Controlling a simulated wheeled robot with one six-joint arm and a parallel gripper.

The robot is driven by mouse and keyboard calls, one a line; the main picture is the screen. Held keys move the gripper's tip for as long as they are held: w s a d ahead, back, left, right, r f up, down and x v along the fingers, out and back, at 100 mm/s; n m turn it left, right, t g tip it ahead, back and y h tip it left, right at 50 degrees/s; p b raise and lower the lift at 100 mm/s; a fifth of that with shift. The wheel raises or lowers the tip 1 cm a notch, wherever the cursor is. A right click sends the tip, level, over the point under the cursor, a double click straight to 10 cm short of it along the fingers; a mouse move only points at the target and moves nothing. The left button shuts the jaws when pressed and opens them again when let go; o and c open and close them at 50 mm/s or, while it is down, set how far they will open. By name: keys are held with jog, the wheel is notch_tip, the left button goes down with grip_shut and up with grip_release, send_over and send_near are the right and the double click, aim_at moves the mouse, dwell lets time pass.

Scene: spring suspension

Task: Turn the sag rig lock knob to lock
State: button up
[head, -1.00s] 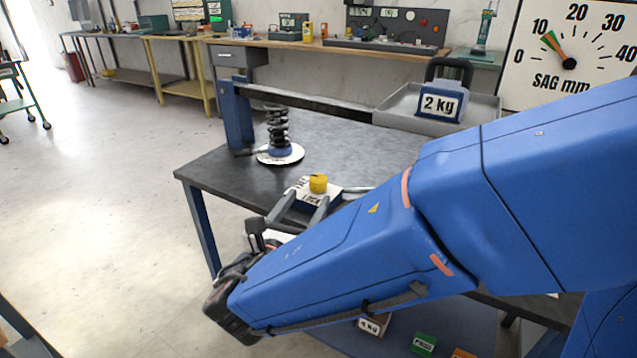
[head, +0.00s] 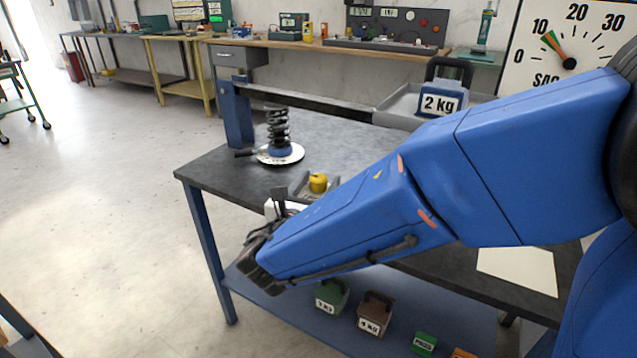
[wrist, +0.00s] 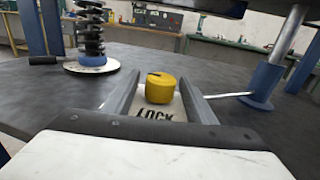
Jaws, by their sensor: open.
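The yellow lock knob (head: 318,182) sits on its small base on the dark table, partly behind my arm in the head view. In the wrist view the knob (wrist: 160,88) has a dark pointer mark on top, aimed toward the left. The base plate (wrist: 158,115) in front of it reads "LOCK". My gripper (wrist: 160,102) is open, with one grey finger on each side of the knob and base in this view. I cannot tell whether the fingers touch the knob.
A black spring on a round white plate (head: 290,158) stands at the table's left. A 2 kg weight (head: 440,100) sits in a grey tray (head: 396,108) at the back. A blue-based post (wrist: 262,85) with a rod stands right of the knob. Weights lie on the lower shelf.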

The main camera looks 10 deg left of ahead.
jog(key=c, duration=1)
jog(key=shift+c, duration=0.2)
jog(key=shift+n+y, duration=0.3)
jog(key=shift+y, duration=0.2)
jog(key=n+y, duration=0.3)
jog(key=y, duration=0.2)
jog(key=shift+d, duration=0.1)
jog(key=shift+n+g+y, duration=0.9)
jog(key=shift+n+y, duration=0.8)
jog(key=shift+y, duration=0.7)
jog(key=shift+n+y, duration=0.3)
jog(key=shift+y, duration=0.1)
jog(key=o, duration=1)
jog(key=shift+o, duration=0.2)
